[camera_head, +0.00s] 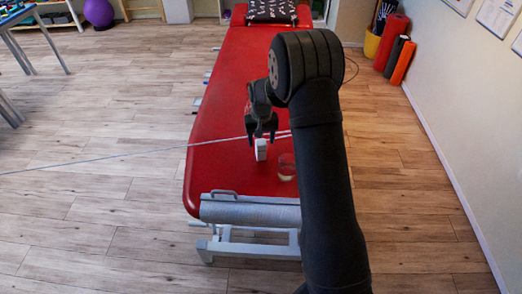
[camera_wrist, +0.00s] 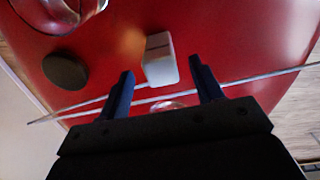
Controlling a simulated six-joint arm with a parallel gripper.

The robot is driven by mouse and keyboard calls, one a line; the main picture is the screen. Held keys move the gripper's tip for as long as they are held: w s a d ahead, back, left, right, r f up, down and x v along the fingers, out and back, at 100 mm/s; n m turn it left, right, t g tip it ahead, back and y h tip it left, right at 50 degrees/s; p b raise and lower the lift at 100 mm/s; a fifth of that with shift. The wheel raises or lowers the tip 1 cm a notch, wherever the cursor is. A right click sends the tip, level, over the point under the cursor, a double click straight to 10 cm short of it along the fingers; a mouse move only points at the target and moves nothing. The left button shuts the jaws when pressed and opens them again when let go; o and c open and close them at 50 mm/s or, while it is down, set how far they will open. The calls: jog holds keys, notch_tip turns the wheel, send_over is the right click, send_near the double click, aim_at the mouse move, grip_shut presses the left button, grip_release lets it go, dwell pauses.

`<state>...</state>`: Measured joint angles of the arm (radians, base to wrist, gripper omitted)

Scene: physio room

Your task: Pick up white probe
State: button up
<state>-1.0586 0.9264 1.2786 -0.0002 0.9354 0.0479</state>
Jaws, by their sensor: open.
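A white block-like thing, which looks like the white probe (camera_head: 261,150), stands on the red treatment table (camera_head: 225,150), below and close to my gripper (camera_head: 262,134). In the wrist view the white probe (camera_wrist: 160,62) has a pale front face and a greyer top with a thin dark line. It shows between and slightly beyond the two dark fingertips of my gripper (camera_wrist: 162,72). The fingers are apart and I see no contact with the probe. My arm covers part of the table's right side in the head view.
A clear glass (camera_head: 286,168) stands right of the probe; its rim (camera_wrist: 50,25) shows at the wrist view's upper left. A dark disc (camera_wrist: 65,70) lies nearby. Thin pale cords (camera_wrist: 265,76) cross the table. A dark patterned cushion (camera_head: 271,11) lies at the far end.

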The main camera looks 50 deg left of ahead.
aim_at(261, 150)
notch_tip(261, 150, down, 5)
jog(key=shift+a+r, duration=0.1)
jog(key=shift+a, duration=0.05)
jog(key=c, duration=1.2)
jog(key=shift+o, duration=0.2)
jog(key=shift+r, duration=0.1)
